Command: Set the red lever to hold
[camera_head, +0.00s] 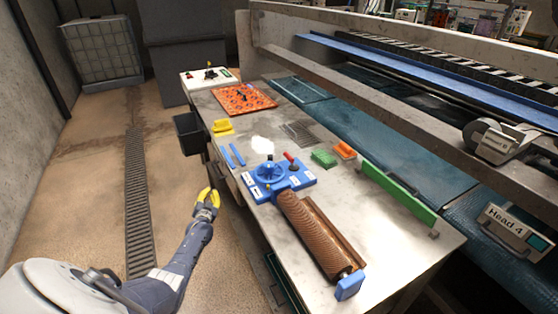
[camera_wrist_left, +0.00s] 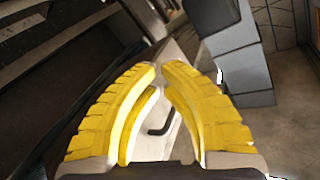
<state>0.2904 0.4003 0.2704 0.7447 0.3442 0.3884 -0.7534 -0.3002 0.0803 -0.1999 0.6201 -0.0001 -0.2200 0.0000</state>
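The red lever (camera_head: 290,158) is a short stick with a red handle on the right part of the blue control unit (camera_head: 301,181). It leans up and to the left. White labels lie on the unit's top, too small to read. A blue handwheel (camera_head: 268,171) is left of the lever. My left gripper (camera_head: 211,192) has yellow fingers and hovers off the table's left side, below and left of the unit, touching nothing. In the left wrist view its fingertips (camera_wrist_left: 161,66) are close together with a narrow empty gap. My right gripper is out of view.
A brown ribbed roller (camera_head: 311,232) lies right in front of the unit. Green (camera_head: 323,158) and orange (camera_head: 345,150) brushes lie right of the lever. Blue strips (camera_head: 237,154), a yellow item (camera_head: 222,128) and a black bin (camera_head: 188,132) are at the left. The metal table's (camera_head: 392,246) front right is clear.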

